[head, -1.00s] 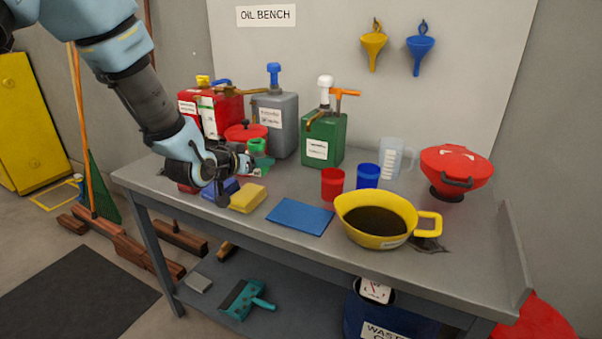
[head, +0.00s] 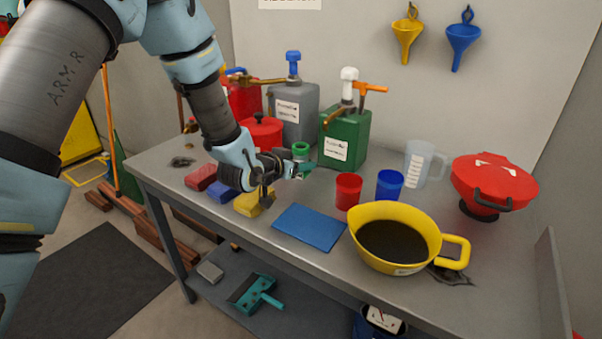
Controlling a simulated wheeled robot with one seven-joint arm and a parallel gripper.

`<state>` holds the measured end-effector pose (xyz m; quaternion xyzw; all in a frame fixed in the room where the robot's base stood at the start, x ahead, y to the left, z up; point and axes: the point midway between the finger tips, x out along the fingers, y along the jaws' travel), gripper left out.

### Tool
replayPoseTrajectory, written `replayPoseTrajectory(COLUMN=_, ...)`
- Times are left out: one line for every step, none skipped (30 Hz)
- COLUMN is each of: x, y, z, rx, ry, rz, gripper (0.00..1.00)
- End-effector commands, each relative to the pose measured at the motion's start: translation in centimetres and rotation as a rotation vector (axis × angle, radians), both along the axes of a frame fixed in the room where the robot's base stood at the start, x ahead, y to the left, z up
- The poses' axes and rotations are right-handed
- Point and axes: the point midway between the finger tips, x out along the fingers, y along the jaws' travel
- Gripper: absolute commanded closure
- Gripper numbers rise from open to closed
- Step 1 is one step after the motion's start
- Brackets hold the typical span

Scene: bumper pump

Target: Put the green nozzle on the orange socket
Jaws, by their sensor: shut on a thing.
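The green nozzle (head: 300,149) is a short green cylinder, held upright at the tip of my gripper (head: 297,166). My gripper is shut on it, above the bench in front of the grey can; the fingers hide its lower part. An orange arm-like part (head: 370,87) sticks out to the right at the top of the green can (head: 345,138), beside a white pump knob (head: 349,74). This is the only orange fitting I see; I cannot make out the socket's opening. The nozzle is apart from it, lower and to the left.
A grey can (head: 294,112) and a red lidded pot (head: 262,130) stand behind my gripper. Red and blue cups (head: 348,190), a clear jug (head: 420,163), a yellow oil pan (head: 368,218) and a blue mat (head: 309,227) occupy the bench. A yellow sponge-like block (head: 247,204) lies below my gripper.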

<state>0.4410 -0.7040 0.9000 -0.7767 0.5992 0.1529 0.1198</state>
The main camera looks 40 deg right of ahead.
Motion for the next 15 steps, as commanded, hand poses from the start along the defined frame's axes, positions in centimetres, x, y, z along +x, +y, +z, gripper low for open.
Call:
replayPoseTrajectory(x=0.0, y=0.0, z=-0.7, rx=0.003, ry=0.003, rz=0.0, gripper=1.0)
replayPoseTrajectory(x=-0.1, y=0.1, z=-1.1, rx=0.004, ry=0.003, rz=0.0, gripper=1.0)
replayPoseTrajectory(x=-0.1, y=0.1, z=-1.7, rx=0.003, ry=0.003, rz=0.0, gripper=1.0)
replayPoseTrajectory(x=-0.1, y=0.0, z=-2.1, rx=0.003, ry=0.003, rz=0.0, gripper=1.0)
replayPoseTrajectory(x=-0.1, y=0.0, z=-2.5, rx=0.003, ry=0.003, rz=0.0, gripper=1.0)
replayPoseTrajectory(x=-0.1, y=0.0, z=-2.9, rx=0.003, ry=0.002, rz=-0.001, gripper=1.0)
replayPoseTrajectory(x=0.0, y=0.0, z=-3.1, rx=0.002, ry=0.002, rz=-0.001, gripper=1.0)
replayPoseTrajectory(x=0.0, y=0.0, z=-3.4, rx=0.002, ry=0.001, rz=0.0, gripper=1.0)
replayPoseTrajectory(x=0.0, y=0.0, z=-3.6, rx=0.002, ry=0.001, rz=0.0, gripper=1.0)
replayPoseTrajectory(x=0.0, y=0.0, z=-3.7, rx=0.002, ry=0.001, rz=0.0, gripper=1.0)
replayPoseTrajectory(x=0.0, y=0.0, z=-3.7, rx=0.001, ry=0.0, rz=0.0, gripper=1.0)
replayPoseTrajectory(x=0.0, y=0.0, z=-3.7, rx=0.0, ry=0.0, rz=0.0, gripper=1.0)
replayPoseTrajectory(x=0.0, y=0.0, z=-3.7, rx=0.0, ry=0.0, rz=0.0, gripper=1.0)
replayPoseTrajectory(x=0.0, y=0.0, z=-3.7, rx=0.0, ry=0.0, rz=0.0, gripper=1.0)
replayPoseTrajectory(x=0.0, y=0.0, z=-3.7, rx=0.0, ry=0.0, rz=0.0, gripper=1.0)
